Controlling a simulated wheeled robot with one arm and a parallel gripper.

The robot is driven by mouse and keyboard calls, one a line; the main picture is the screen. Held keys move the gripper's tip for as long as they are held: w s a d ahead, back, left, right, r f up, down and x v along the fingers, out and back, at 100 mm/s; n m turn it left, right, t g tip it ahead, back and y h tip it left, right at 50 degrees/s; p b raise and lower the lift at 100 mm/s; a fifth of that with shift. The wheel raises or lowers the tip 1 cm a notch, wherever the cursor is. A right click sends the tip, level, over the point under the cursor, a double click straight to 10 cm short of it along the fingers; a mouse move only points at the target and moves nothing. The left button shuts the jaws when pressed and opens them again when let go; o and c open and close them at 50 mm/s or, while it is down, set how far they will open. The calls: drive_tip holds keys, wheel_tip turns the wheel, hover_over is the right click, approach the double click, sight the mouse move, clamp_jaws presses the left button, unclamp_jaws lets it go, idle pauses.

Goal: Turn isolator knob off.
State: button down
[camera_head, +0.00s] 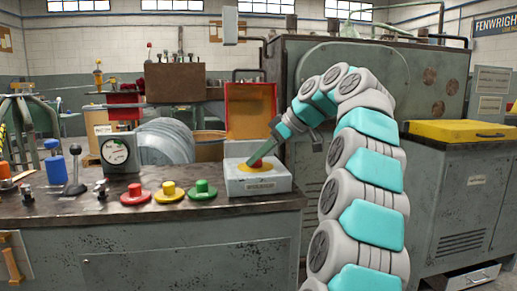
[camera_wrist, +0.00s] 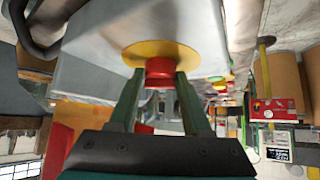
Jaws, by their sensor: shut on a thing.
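The isolator box (camera_head: 240,184) is a light grey box on the right end of the dark bench top, with its red and yellow cover (camera_head: 251,108) standing open behind it. Its red isolator knob (camera_head: 256,164) sits on a yellow disc on the top face. My gripper (camera_head: 252,165) reaches down from the upper right to the knob. In the wrist view, its two green fingers (camera_wrist: 157,82) are closed on either side of the red knob (camera_wrist: 160,66), in front of the yellow disc (camera_wrist: 196,57). The knob's marking is too small to read.
Red (camera_head: 135,195), yellow (camera_head: 168,191) and green (camera_head: 200,190) buttons stand left of the box. A dial gauge (camera_head: 117,152), a black lever (camera_head: 74,172) and a blue-topped control (camera_head: 54,161) are further left. A large grey coil (camera_head: 165,141) lies behind the bench.

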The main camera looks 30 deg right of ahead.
drive_tip(key=n+p, duration=0.1)
drive_tip(key=p, duration=0.1)
drive_tip(key=r+n+g+y+p, duration=0.1)
drive_tip(key=p, duration=0.1)
drive_tip(key=shift+w+d, duration=0.1)
drive_tip(key=shift+d, duration=0.1)
drive_tip(key=n+p, duration=0.1)
drive_tip(key=g+y+p, duration=0.1)
drive_tip(key=p, duration=0.1)
drive_tip(key=shift+f+n, duration=0.35)
drive_tip(key=shift+n, duration=0.05)
drive_tip(key=shift+w+f+p, duration=0.1)
drive_tip(key=shift+p, duration=0.25)
drive_tip(key=shift+c, duration=1.8)
unclamp_jaws()
